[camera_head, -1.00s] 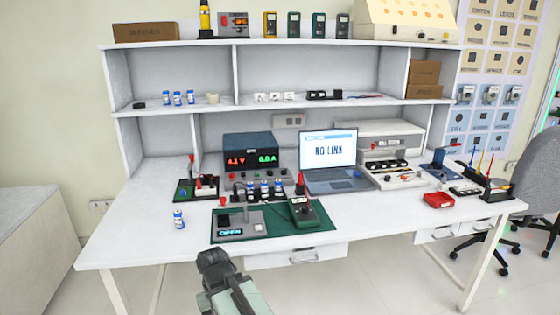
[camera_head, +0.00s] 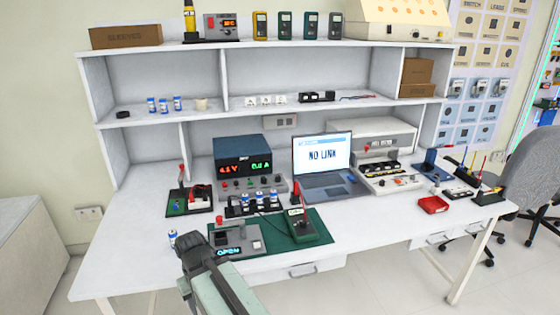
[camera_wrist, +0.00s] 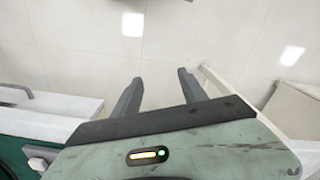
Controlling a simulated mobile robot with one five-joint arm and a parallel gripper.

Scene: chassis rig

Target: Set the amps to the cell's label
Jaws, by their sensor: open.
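The power supply (camera_head: 244,158) stands on the bench with a red volts display reading about 4.1 V and a green amps display (camera_head: 260,166) that is blurred, near 0.1 A. Knobs line its lower front. Several blue-and-white cells (camera_head: 261,203) stand in a rack in front of it. One loose cell (camera_head: 173,238) stands on the bench left of the green mat, partly near my arm; its label is too small to read. My gripper (camera_head: 193,248) is at the bench's front, left of the mat. In the wrist view my gripper (camera_wrist: 160,88) is open and empty over the floor.
A grey device reading OPEN (camera_head: 232,243) and a green meter (camera_head: 300,226) lie on the green mat (camera_head: 275,248). A laptop (camera_head: 322,160) shows NO LINK. A red tray (camera_head: 433,205) sits right. The bench's left front is largely clear.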

